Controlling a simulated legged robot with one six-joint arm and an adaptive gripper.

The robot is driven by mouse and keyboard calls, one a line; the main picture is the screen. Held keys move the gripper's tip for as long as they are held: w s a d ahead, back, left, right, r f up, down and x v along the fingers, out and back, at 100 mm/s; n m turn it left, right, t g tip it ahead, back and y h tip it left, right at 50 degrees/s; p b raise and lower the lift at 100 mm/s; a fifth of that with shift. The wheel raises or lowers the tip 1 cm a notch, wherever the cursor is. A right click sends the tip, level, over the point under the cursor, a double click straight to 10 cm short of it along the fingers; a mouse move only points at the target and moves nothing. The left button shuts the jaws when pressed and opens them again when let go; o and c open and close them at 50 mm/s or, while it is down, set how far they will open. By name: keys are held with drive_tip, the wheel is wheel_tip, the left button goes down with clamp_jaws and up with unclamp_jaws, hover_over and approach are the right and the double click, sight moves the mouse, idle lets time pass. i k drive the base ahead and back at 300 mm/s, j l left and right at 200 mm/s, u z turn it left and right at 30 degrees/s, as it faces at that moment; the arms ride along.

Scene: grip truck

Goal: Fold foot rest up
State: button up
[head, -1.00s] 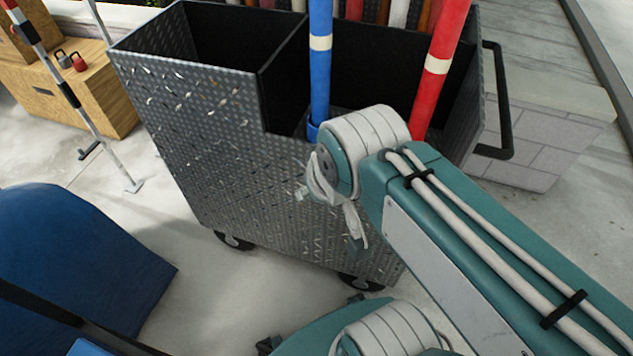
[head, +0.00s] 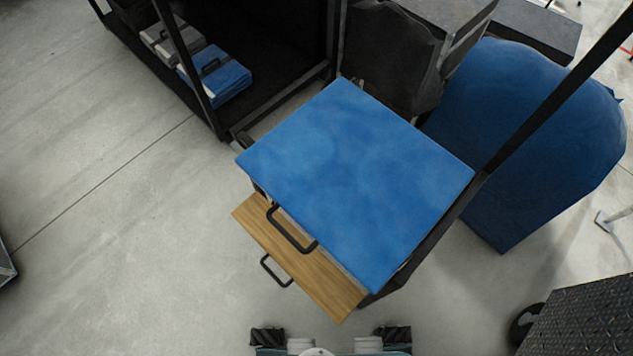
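A wooden board (head: 322,285), which looks like the foot rest, sticks out from below the front edge of a blue seat (head: 355,180). A black handle (head: 274,272) is on the board's outer edge. A second black handle (head: 290,232) sits at the seat's front edge, above the board. My gripper (head: 331,338) is at the bottom edge of the head view, open, with its two dark fingertips wide apart and nothing between them. The seat hides the board's inner edge.
A black frame (head: 205,95) with a shelf holding blue and grey cases (head: 215,80) stands behind left. A black post (head: 560,95) rises at right. A large blue padded object (head: 540,130) and a dark metal cart (head: 585,320) are on the right.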

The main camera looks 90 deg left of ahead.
sight(320, 280)
drive_tip(key=l+u, duration=0.2)
drive_tip(key=u, duration=0.25)
drive_tip(key=k+l+u, duration=0.1)
drive_tip(key=u, duration=2.95)
drive_tip(key=i+j, duration=0.15)
